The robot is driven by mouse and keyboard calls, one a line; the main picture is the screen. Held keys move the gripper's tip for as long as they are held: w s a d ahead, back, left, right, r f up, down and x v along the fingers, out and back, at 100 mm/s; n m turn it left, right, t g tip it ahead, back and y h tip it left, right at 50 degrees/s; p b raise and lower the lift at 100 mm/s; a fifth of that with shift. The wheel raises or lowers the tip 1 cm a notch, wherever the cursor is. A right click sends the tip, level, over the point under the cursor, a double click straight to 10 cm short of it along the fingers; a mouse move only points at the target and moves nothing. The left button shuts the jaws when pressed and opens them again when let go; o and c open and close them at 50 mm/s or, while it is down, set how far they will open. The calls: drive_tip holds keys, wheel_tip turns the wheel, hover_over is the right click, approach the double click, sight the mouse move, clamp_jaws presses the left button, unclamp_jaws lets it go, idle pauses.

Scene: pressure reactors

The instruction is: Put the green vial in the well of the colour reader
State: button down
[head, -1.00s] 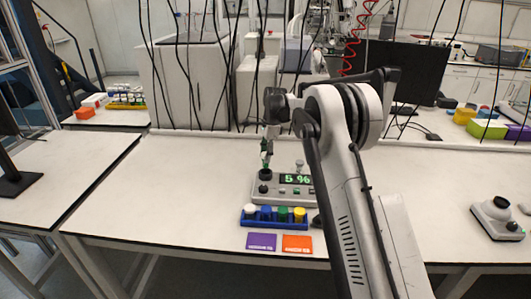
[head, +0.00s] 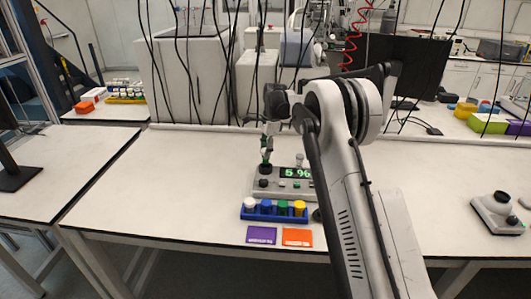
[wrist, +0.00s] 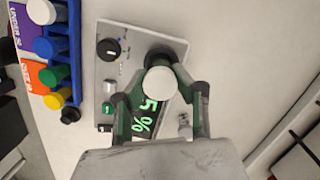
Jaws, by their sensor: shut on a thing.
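My gripper (wrist: 160,96) is shut on a vial with a pale round cap (wrist: 159,81). The colour reader (wrist: 88,103) is a grey box with a black knob and a lit display reading 5 %. In the head view my gripper (head: 266,153) points down over the back left part of the reader (head: 262,194).
A blue rack (head: 270,218) in front of the reader holds white, blue, green and yellow capped containers. A purple card (head: 262,235) and an orange card (head: 297,237) lie before it. Cables hang behind the bench. The bench left of the reader is clear.

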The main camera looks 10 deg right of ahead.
drive_tip(key=shift+f, duration=0.1)
idle(0.3)
drive_tip(key=shift+f+b, duration=1.25)
drive_tip(key=shift+f, duration=0.3)
drive_tip(key=shift+f+b, duration=0.35)
drive_tip(key=c, duration=0.8)
unclamp_jaws()
drive_tip(key=shift+c, duration=0.2)
drive_tip(key=shift+r, duration=0.15)
drive_tip(key=shift+r+p, duration=1.1)
drive_tip(key=shift+r, duration=2.3)
